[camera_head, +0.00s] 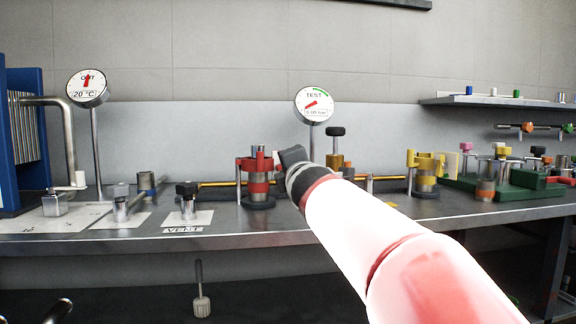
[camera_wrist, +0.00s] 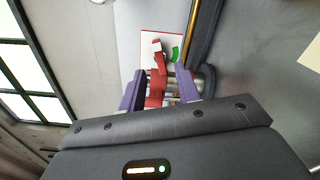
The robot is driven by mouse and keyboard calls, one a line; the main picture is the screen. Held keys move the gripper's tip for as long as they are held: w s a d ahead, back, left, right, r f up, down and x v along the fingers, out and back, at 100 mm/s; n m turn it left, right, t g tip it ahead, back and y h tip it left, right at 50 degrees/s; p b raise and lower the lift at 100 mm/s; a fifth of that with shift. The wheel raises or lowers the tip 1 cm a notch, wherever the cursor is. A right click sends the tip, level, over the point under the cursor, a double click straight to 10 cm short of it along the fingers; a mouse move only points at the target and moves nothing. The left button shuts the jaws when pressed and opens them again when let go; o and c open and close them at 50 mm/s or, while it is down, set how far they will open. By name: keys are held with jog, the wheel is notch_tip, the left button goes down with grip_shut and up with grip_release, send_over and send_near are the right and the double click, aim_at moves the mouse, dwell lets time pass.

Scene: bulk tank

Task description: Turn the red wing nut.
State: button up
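The red clamp (camera_head: 258,178) stands upright on the bench, left of centre in the head view, around a grey cylinder. My gripper (camera_head: 281,157) is at its upper right side, partly blocking the view of it. In the wrist view, a red piece (camera_wrist: 157,88), which looks like the red wing nut, lies between the two purple fingers of my gripper (camera_wrist: 160,88). The fingers are apart, and a narrow gap shows on the right of the red piece; contact on the left is unclear. Beyond it is a white card (camera_wrist: 148,45) with a green mark and a red tip over it.
A yellow clamp (camera_head: 426,172) stands to the right on the bench. The TEST gauge (camera_head: 314,104) stands behind my gripper. A dark knob (camera_head: 187,189) on a white plate is to the left. A dark bar (camera_wrist: 205,35) passes close to the right finger.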

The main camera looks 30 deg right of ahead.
jog(key=p+x, duration=0.2)
jog(key=x, duration=0.3)
grip_shut()
